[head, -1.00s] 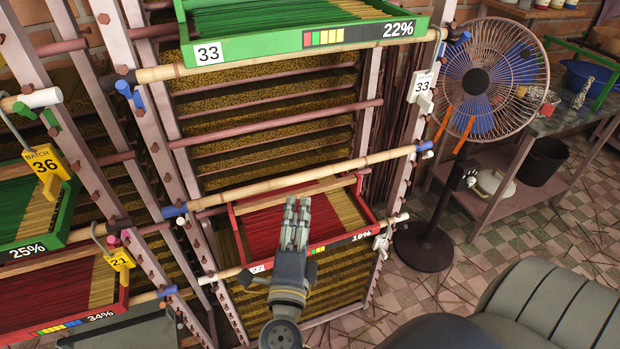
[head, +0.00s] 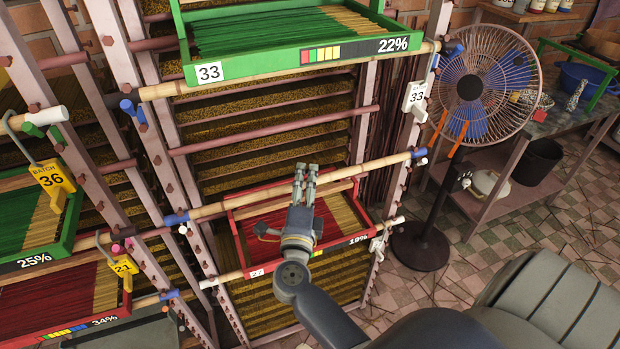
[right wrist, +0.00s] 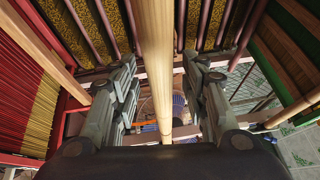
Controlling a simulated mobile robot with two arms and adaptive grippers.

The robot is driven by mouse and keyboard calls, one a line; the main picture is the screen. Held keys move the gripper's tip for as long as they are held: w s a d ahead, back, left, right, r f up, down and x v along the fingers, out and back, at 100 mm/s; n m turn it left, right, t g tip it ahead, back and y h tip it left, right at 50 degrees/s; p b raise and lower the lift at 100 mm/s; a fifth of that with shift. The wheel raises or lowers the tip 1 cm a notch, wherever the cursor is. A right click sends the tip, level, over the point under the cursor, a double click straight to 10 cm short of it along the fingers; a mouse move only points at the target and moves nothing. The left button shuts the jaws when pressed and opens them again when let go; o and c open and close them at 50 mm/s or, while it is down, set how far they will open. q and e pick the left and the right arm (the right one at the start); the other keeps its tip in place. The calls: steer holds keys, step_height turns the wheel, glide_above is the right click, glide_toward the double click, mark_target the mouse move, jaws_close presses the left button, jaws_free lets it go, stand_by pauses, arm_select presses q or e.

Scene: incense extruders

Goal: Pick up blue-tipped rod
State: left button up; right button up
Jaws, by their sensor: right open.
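A bamboo rod with blue tips (head: 235,203) lies across the middle of the rack, just above the red tray. My right gripper (head: 305,172) is at the middle of this rod, with its fingers pointing up the picture and hiding a short stretch of it. In the right wrist view, the pale rod (right wrist: 155,45) runs lengthwise between the two spread fingers of my right gripper (right wrist: 150,85). The gripper is open, and a gap shows on each side of the rod. I cannot tell whether a finger touches it. My left gripper is not in view.
The red tray (head: 237,232) holds red and tan sticks behind my right gripper. A green tray (head: 250,72) marked 33 is above, on another blue-tipped bamboo rod (head: 210,84). A fan (head: 470,87) stands right of the rack. The tiled floor at right (head: 560,240) is mostly free.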

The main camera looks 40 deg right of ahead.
steer(key=shift+a, duration=0.1)
steer(key=c, duration=0.4)
jaws_close()
steer(key=shift+r, duration=0.15)
